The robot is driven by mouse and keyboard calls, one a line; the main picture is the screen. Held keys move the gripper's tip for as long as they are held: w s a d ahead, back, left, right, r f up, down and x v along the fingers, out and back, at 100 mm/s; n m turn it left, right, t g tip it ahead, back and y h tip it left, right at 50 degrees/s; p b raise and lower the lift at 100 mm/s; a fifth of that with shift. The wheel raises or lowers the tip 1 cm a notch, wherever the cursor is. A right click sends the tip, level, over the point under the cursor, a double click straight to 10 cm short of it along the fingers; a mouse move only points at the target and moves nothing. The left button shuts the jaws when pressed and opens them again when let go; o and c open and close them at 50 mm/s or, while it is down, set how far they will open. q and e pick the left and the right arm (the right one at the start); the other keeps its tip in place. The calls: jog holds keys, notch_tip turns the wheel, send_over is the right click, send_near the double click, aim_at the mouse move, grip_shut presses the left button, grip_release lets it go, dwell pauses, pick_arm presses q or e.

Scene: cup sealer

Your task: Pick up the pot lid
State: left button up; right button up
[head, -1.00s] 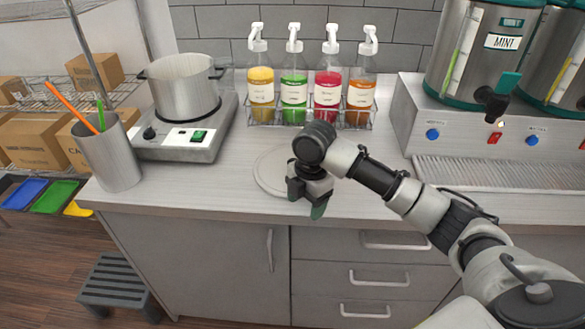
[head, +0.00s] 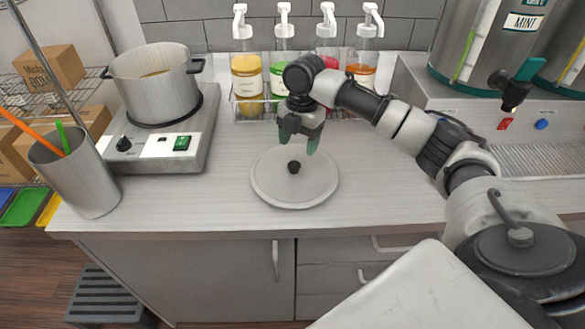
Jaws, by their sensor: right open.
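The pot lid (head: 270,180) lies flat on the counter, a pale grey disc with a dark round knob (head: 294,167) at its middle. My right gripper (head: 298,148) is above the far part of the lid, pointing down, with its fingers apart and nothing between them. In the picture its fingertips are just above the knob; the exact height gap is hard to tell. The pot (head: 155,90) stands without a lid on the hot plate (head: 160,150) to the left. My left gripper is not in view.
Syrup bottles (head: 247,88) in a wire rack stand behind my right gripper. A grey cup with straws (head: 85,185) stands at the counter's left end. A dispenser (head: 470,100) stands at the right. The counter (head: 390,190) right of the lid is clear.

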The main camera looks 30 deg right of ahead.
aim_at(294, 164)
jog(key=shift+s+a+f, duration=0.1)
jog(key=shift+f, duration=0.6)
jog(key=f+p, duration=0.1)
jog(key=f, duration=0.1)
jog(key=a+f+p, duration=0.1)
jog(key=f, duration=0.1)
jog(key=shift+f, duration=0.6)
jog(key=c, duration=1.1)
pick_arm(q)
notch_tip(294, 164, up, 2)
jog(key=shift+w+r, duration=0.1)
